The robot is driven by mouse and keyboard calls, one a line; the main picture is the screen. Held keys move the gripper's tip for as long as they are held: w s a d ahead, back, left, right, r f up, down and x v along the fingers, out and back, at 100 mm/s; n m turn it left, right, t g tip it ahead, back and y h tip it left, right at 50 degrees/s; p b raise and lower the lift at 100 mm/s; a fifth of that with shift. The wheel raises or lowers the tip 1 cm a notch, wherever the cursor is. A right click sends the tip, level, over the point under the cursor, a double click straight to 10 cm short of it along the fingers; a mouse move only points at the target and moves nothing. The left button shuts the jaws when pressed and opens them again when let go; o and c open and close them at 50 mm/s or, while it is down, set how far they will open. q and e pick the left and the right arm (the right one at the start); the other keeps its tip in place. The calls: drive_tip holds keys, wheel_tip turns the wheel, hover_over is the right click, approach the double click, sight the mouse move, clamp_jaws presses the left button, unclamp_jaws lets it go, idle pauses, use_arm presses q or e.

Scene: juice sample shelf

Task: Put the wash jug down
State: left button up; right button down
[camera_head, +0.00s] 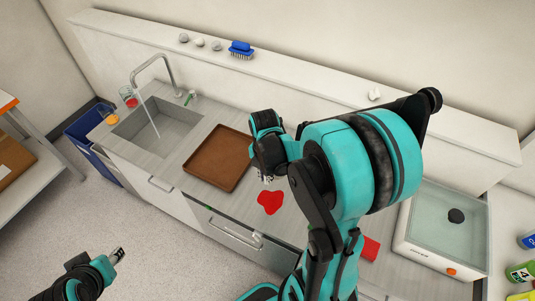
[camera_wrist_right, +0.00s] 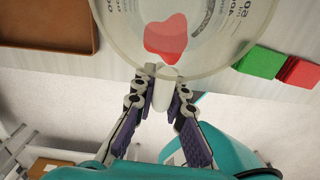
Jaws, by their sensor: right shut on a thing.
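The wash jug (camera_wrist_right: 205,55) is clear with printed graduations and fills the top middle of the right wrist view. My right gripper (camera_wrist_right: 160,92) is shut on its pale handle (camera_wrist_right: 163,94). The jug hangs or stands over the grey counter; I cannot tell whether its base touches. A red patch (camera_wrist_right: 166,40) shows through the jug. In the head view a red patch (camera_head: 270,202) lies on the counter below my right gripper (camera_head: 266,172), and my arm hides most of the jug. My left gripper (camera_head: 117,255) is low at the left, away from the counter, its jaws unclear.
A brown tray (camera_head: 218,185) lies left of my right gripper. Beyond it is a sink (camera_head: 185,128) with running water and drink glasses (camera_head: 128,97) at its left. A glass-topped appliance (camera_head: 425,255) stands right.

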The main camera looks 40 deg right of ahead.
drive_tip(key=w+d+f, duration=0.2)
drive_tip(key=w+f, duration=0.1)
drive_tip(key=w+d+f+b, duration=0.1)
drive_tip(key=w+d+f, duration=0.2)
drive_tip(key=f, duration=0.1)
drive_tip(key=w+d+f, duration=0.2)
drive_tip(key=w+f, duration=0.1)
drive_tip(key=f, duration=0.1)
drive_tip(key=shift+d, duration=0.25)
drive_tip(key=shift+r, duration=0.1)
drive_tip(key=shift+b, duration=0.4)
drive_tip(key=c, duration=1.6)
unclamp_jaws()
drive_tip(key=shift+o, duration=0.2)
